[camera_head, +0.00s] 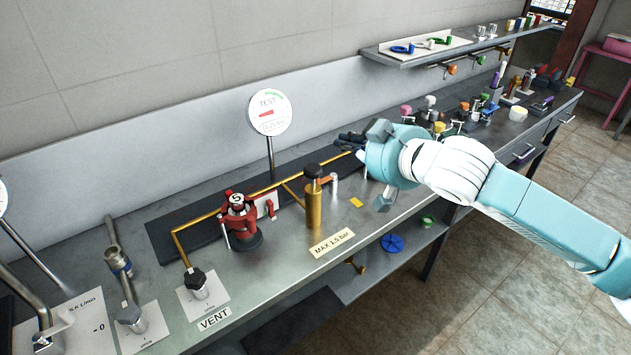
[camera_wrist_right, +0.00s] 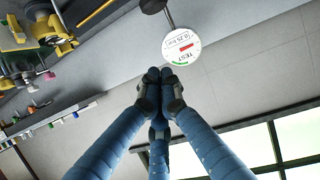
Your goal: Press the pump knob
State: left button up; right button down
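The pump is an upright brass cylinder (camera_head: 314,208) with a black knob (camera_head: 313,171) on top, standing on the metal bench in the head view. My right gripper (camera_head: 345,142) is above the bench, up and to the right of the knob and apart from it. Its dark fingertips point left. In the right wrist view its fingertips (camera_wrist_right: 160,75) are together with nothing between them. The pump knob cannot be made out in the right wrist view. My left gripper is not in view.
A round TEST gauge (camera_head: 270,112) stands behind the pump; it also shows in the wrist view (camera_wrist_right: 181,46). A red regulator (camera_head: 240,220) and a VENT valve (camera_head: 197,281) are to the left. A MAX 1.5 bar label (camera_head: 332,243) lies in front. A shelf (camera_head: 420,58) hangs behind.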

pick_arm(q)
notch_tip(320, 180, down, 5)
jog(key=b, duration=0.3)
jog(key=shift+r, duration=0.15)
pick_arm(e)
jog(key=s, duration=0.1)
jog(key=s+f+y, duration=0.2)
jog(key=shift+s+a+n, duration=0.15)
jog(key=shift+s+n, duration=0.15)
jog(key=shift+s, duration=0.1)
jog(key=shift+w, duration=0.1)
jog(key=p, duration=0.2)
send_over(316, 173)
jog(key=f, duration=0.2)
notch_tip(316, 173, down, 3)
jog(key=shift+f+p, duration=0.15)
jog(key=shift+p, duration=0.15)
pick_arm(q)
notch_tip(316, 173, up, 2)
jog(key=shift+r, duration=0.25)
pick_arm(e)
jog(key=shift+f, duration=0.55)
